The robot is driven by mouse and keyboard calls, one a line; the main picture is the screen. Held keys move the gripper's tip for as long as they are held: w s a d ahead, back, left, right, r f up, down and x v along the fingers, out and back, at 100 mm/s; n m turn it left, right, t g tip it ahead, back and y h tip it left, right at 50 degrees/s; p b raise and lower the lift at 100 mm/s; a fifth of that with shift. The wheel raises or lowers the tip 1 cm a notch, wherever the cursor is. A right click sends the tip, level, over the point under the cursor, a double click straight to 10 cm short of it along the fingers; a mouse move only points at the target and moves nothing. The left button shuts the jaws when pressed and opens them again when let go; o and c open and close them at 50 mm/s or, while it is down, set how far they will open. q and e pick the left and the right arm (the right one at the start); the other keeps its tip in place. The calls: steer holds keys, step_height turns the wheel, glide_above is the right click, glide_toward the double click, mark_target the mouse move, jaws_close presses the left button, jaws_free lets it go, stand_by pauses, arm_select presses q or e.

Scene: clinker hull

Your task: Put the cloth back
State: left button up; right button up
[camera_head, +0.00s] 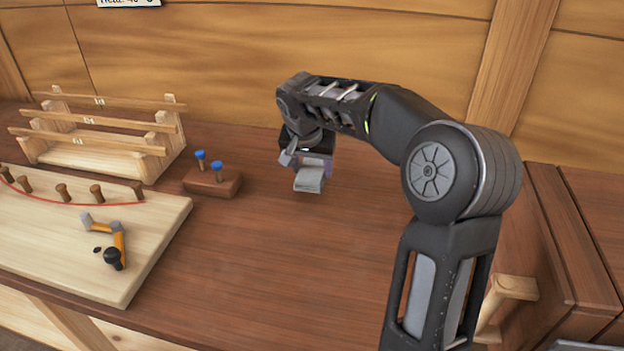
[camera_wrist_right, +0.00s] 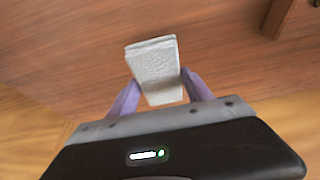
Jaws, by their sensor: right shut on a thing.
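The cloth (camera_head: 309,180) is a small pale grey-white folded piece. My right gripper (camera_head: 311,168) is shut on it and holds it over the brown bench, near the back wall. In the right wrist view the cloth (camera_wrist_right: 155,68) sits between the two purple fingertips (camera_wrist_right: 160,92), and bench wood shows behind it. I cannot tell exactly how high above the bench it is. My left gripper is not in view.
A brown block (camera_head: 213,182) with two blue-topped pins stands left of the gripper. A wooden rack (camera_head: 100,130) is at the back left. A pale board (camera_head: 60,240) with pegs and an orange-handled tool (camera_head: 118,240) lies at left. The bench's middle (camera_head: 270,265) is clear.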

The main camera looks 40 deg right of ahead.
steer(key=shift+f, duration=1.85)
steer(key=shift+f, duration=0.15)
steer(key=o, duration=1.5)
steer(key=shift+c, duration=0.2)
steer(key=v, duration=1.2)
